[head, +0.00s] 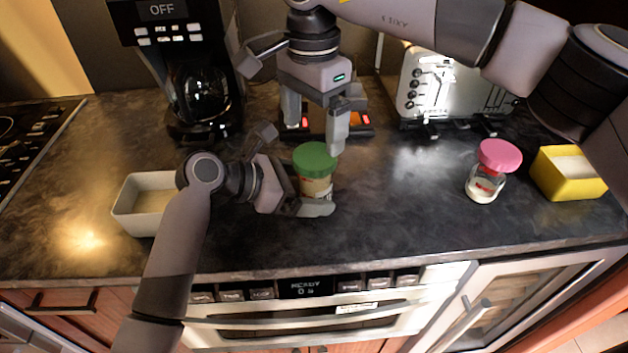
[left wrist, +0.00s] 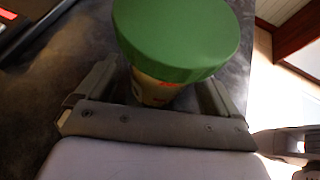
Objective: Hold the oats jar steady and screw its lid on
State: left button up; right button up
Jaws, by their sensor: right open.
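The oats jar (head: 316,187) stands on the dark counter with a green lid (head: 315,157) on its top. I cannot tell whether the lid is threaded on. My left gripper (head: 308,192) reaches in low from the left, shut on the jar body, one finger on the near side and the other mostly hidden behind.
A pink-lidded jar (head: 487,183) and a yellow container (head: 568,176) stand at the right. A white bin (head: 128,205) is at the left. A coffee maker (head: 195,95) and a toaster (head: 450,90) stand behind.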

pick_arm(q)
jog(key=v, duration=1.2)
jog(key=shift+f, duration=0.1)
